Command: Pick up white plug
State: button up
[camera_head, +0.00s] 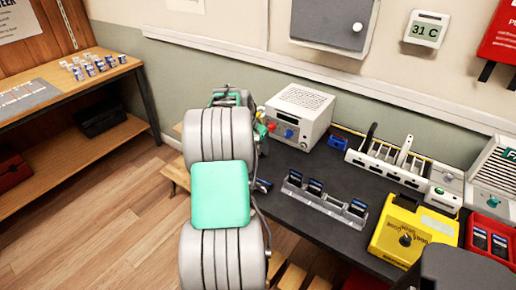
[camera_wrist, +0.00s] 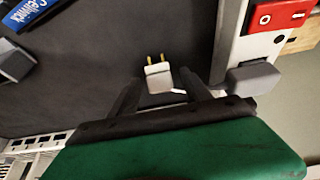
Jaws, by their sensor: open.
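The white plug (camera_wrist: 159,77) lies on the dark table top in the wrist view, with two brass pins pointing away from my gripper. A short piece of white cable shows at its lower right. My gripper (camera_wrist: 160,92) is open, with one dark finger to the left of the plug and one to the right. The plug's body is between the finger ends; whether they are level with it in height I cannot tell. In the head view my arm hides the gripper's fingers, and I cannot make out the plug there.
On the dark table (camera_head: 340,173) are a white box with knobs (camera_head: 300,112), a grey phone holder (camera_head: 325,200), a yellow device (camera_head: 412,232) and a white rack (camera_head: 405,165). In the wrist view, a grey block (camera_wrist: 253,78) sits right of the right finger, near a red switch (camera_wrist: 278,15).

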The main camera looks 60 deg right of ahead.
jog(key=shift+d+f, duration=0.15)
jog(key=shift+c, duration=0.4)
grip_shut()
